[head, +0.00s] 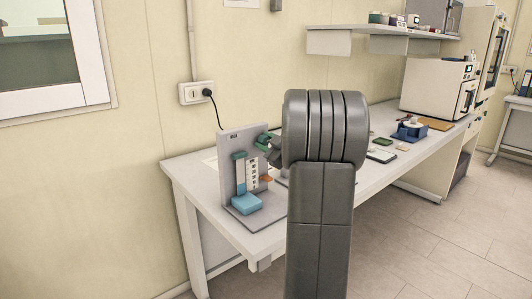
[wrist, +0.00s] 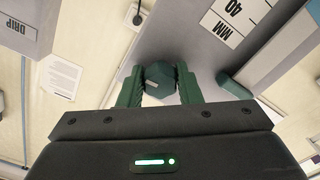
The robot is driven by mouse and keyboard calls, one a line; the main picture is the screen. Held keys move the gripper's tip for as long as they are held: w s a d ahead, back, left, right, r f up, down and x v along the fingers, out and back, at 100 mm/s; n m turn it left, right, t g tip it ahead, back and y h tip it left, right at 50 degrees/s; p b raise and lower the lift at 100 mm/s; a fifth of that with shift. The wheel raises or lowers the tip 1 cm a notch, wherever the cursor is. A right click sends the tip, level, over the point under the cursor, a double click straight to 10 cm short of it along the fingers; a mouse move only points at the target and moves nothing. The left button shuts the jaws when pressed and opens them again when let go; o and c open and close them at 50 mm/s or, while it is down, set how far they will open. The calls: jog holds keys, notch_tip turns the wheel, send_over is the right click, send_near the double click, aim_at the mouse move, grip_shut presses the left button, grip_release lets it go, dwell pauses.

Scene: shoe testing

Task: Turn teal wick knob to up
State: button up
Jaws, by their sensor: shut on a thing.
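The teal wick knob (wrist: 158,80) is a dark, many-sided piece on the grey panel in the wrist view. My gripper (wrist: 160,70) has its two green fingers on either side of it and is shut on it. In the head view my gripper (head: 266,142) is at the upper right of the upright grey panel (head: 228,143), and the knob cannot be made out there. The panel carries a white scale (head: 252,174), with "MM" and "40" readable in the wrist view.
A light blue block (head: 246,203) sits at the panel's foot, and a small orange part (head: 266,178) is beside the scale. A grey part marked "DRIP" (wrist: 20,27) is at the wrist view's upper left. Small items and a white machine (head: 438,87) stand farther along the bench.

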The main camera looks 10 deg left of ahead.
jog(key=n+b, duration=0.4)
jog(key=shift+f+n, duration=0.2)
jog(key=shift+n, duration=0.1)
jog(key=n+b, duration=0.4)
jog(key=shift+n, duration=0.3)
jog(key=n+b, duration=0.3)
jog(key=shift+n, duration=0.3)
jog(key=n+b, duration=0.3)
jog(key=n, duration=0.1)
jog(key=shift+r, duration=0.2)
jog(key=shift+n, duration=0.4)
jog(key=o, duration=1)
jog(key=shift+r, duration=0.1)
jog(key=shift+d, duration=0.1)
